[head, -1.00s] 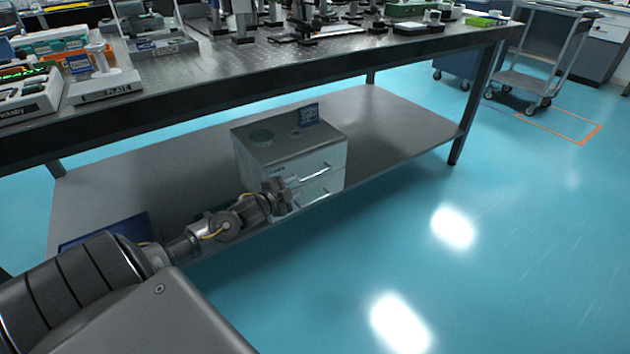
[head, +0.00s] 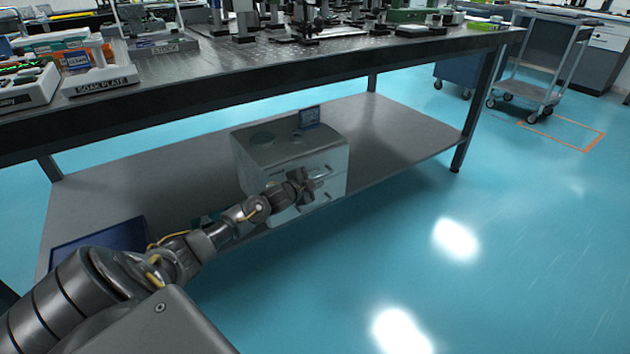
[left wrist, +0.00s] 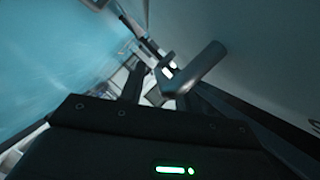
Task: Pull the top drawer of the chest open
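The grey-white chest (head: 258,172) stands on the lower shelf of the optical table in the head view. Its top drawer has a shiny bar handle (head: 321,173) and looks shut; a lower drawer is partly hidden by my arm. My left gripper (head: 306,184) is in front of the chest, close by the left end of the top handle. In the left wrist view its dark fingers (left wrist: 158,90) stand apart, with a grey bar (left wrist: 195,70) near them. The view is blurred and I cannot tell whether a finger touches the handle. My right gripper is not in view.
A small blue sign (head: 309,117) stands on top of the chest. The tabletop (head: 290,80) overhangs the shelf (head: 400,135). A dark blue tray (head: 100,243) lies at the shelf's left front. The floor in front is clear; a cart (head: 535,85) stands far right.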

